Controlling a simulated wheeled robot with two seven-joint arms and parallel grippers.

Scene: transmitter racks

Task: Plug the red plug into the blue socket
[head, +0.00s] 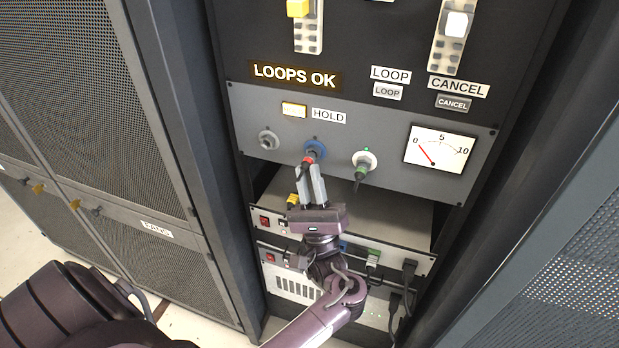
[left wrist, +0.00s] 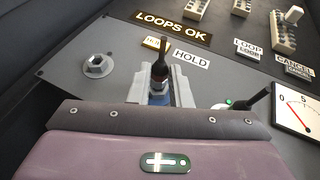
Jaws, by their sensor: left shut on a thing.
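The blue socket (head: 315,146) is the middle one of three on the grey panel. The red plug (head: 309,158) is right at its front, in line with it; I cannot tell how deep it sits. My left gripper (head: 311,170) is shut on the red plug from below, its two pale fingers on either side. In the left wrist view the plug's dark body (left wrist: 160,70) stands between the fingers (left wrist: 160,84), and a little blue shows below it. My right gripper is not in view.
A bare grey socket (head: 268,139) is to the left. A green plug (head: 361,171) sits in the white socket (head: 366,158) to the right, its cable hanging. A dial meter (head: 440,149) is further right. Rack units with cables (head: 408,272) are below. A lit sign (head: 294,76) reads LOOPS OK.

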